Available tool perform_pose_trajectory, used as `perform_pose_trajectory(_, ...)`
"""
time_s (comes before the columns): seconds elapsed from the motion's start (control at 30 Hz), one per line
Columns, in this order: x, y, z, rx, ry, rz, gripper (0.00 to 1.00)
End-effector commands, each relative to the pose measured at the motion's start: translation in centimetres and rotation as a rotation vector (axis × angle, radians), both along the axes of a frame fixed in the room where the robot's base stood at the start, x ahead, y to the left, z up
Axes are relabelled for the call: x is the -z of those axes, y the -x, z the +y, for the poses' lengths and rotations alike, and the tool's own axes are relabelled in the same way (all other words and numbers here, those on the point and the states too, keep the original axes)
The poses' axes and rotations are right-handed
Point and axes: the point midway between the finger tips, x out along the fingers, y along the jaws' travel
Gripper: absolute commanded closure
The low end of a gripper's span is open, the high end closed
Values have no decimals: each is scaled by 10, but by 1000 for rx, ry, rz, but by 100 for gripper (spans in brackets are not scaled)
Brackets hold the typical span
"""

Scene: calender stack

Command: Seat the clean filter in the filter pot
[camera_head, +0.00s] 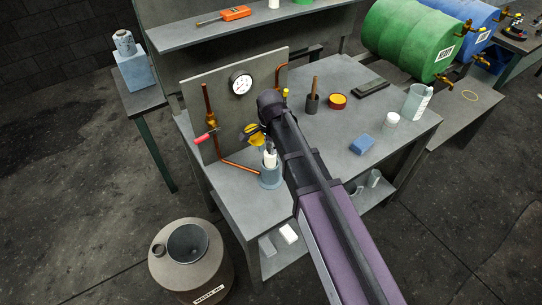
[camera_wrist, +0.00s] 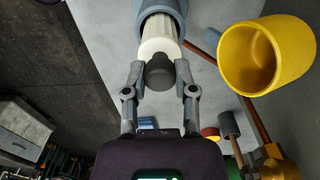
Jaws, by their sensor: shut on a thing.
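The clean filter is a white cylinder (camera_head: 270,159) with a dark grey knob; it also shows in the wrist view (camera_wrist: 158,36). My gripper (camera_wrist: 158,78) is shut on the knob, one finger on each side. In the head view my gripper is largely hidden by my arm. The filter pot (camera_head: 271,178) is a blue-grey cylinder on the bench, just below the filter; its rim shows at the top of the wrist view (camera_wrist: 178,8). The filter's far end appears to be in the pot's mouth, with much of the white still showing. Its depth cannot be told.
A yellow cup-shaped part (camera_wrist: 268,58) is close beside the pot. The upright panel (camera_head: 232,110) with gauge (camera_head: 241,84) and copper pipes stands behind. A blue sponge (camera_head: 362,145) and white jar (camera_head: 392,120) are at right. A waste drum (camera_head: 190,265) stands below the bench.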

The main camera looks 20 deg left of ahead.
Motion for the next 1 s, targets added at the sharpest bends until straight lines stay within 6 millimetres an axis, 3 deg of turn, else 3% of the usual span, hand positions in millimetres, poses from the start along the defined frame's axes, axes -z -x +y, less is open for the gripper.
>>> perform_pose_trajectory(0.23, 7, 0, 0, 1, 0, 0, 100)
perform_pose_trajectory(0.7, 44, 0, -1, 1, 0, 0, 100)
perform_pose_trajectory(1.0, 45, -1, -1, 2, 0, 0, 100)
